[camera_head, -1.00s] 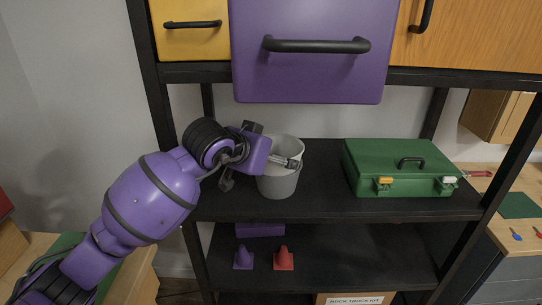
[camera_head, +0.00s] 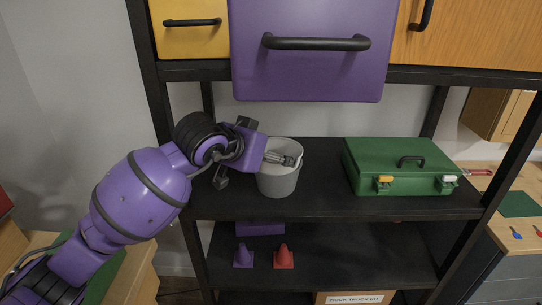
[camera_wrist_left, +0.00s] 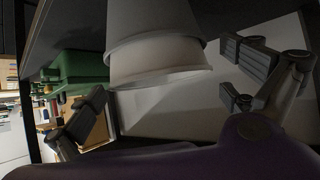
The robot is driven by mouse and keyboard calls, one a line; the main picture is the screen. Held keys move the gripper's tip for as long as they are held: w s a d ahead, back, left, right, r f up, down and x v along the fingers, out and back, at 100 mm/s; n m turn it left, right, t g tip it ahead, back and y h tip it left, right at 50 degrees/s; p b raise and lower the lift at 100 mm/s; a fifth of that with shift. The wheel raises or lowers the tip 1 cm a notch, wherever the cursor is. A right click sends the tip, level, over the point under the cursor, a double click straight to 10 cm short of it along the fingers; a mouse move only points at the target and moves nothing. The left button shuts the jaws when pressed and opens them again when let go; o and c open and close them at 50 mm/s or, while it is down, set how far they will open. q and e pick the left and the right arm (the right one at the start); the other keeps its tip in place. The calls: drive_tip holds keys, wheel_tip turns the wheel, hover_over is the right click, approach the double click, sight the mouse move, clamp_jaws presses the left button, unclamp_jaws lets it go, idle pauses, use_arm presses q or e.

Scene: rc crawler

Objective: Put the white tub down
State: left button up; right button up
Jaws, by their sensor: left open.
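The white tub (camera_head: 278,180) looks light grey and stands upright on the black shelf (camera_head: 330,203), left of its middle. My left gripper (camera_head: 287,160) reaches in from the left at the tub's rim, and its fingers show against the upper part of the tub. In the left wrist view the tub (camera_wrist_left: 155,28) is close in front, its rim between the spread fingers of the gripper (camera_wrist_left: 165,86). The fingers are open with gaps beside the tub. My right gripper is out of view.
A green case (camera_head: 400,165) stands right of the tub, with bare shelf between. A purple drawer front (camera_head: 310,75) hangs above. A purple cone (camera_head: 243,256) and a red cone (camera_head: 283,257) stand on the lower shelf. A black post (camera_head: 160,115) is near my left arm.

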use_arm(q)
drive_tip(key=v, duration=1)
drive_tip(key=shift+s, duration=0.15)
